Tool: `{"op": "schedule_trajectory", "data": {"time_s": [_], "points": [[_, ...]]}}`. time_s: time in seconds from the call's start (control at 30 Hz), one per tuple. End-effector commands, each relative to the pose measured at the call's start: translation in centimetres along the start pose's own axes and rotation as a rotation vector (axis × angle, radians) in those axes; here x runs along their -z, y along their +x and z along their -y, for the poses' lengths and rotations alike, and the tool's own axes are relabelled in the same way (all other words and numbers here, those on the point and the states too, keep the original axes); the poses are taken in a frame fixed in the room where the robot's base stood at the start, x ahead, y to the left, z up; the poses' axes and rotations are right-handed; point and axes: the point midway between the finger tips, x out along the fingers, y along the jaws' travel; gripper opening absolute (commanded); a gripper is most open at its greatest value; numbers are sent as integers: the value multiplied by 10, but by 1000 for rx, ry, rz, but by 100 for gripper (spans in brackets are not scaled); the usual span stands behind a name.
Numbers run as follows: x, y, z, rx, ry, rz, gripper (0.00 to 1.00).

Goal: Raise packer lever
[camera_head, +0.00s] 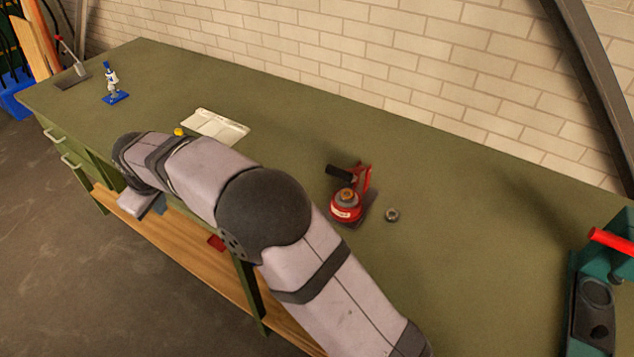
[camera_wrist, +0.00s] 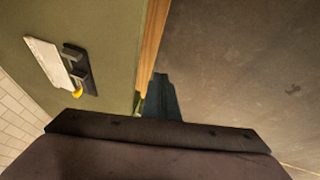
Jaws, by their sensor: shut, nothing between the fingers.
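No part is labelled as the packer lever, so I cannot tell which one it is. A lever with a red tip (camera_head: 59,38) leans up from a grey plate (camera_head: 72,77) at the far left end of the green bench. A red device (camera_head: 346,206) with a black handle (camera_head: 339,173) stands on the bench right of my arm. My gripper (camera_head: 140,204) hangs over the bench's front edge, apart from both. Its shut, empty fingers show in the wrist view (camera_wrist: 160,98), beside the bench edge and above the floor.
A white tray (camera_head: 222,127) lies behind my arm, with a yellow knob (camera_head: 179,132) beside it. A blue-and-white fitting (camera_head: 112,84) stands on the left part of the bench. A nut (camera_head: 392,214) lies right of the red device. A green machine (camera_head: 590,300) stands at far right.

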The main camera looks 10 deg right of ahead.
Motion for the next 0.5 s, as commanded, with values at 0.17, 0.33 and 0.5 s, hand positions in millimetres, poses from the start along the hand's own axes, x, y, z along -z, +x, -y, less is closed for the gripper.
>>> {"op": "schedule_trajectory", "data": {"time_s": [0.17, 0.33, 0.5], "points": [[-75, 31, 112, 49, -285, 202, 0], [-204, 37, 124, -38, -657, 538, 0], [-306, -2, 50, -223, -1046, 940, 0]]}}
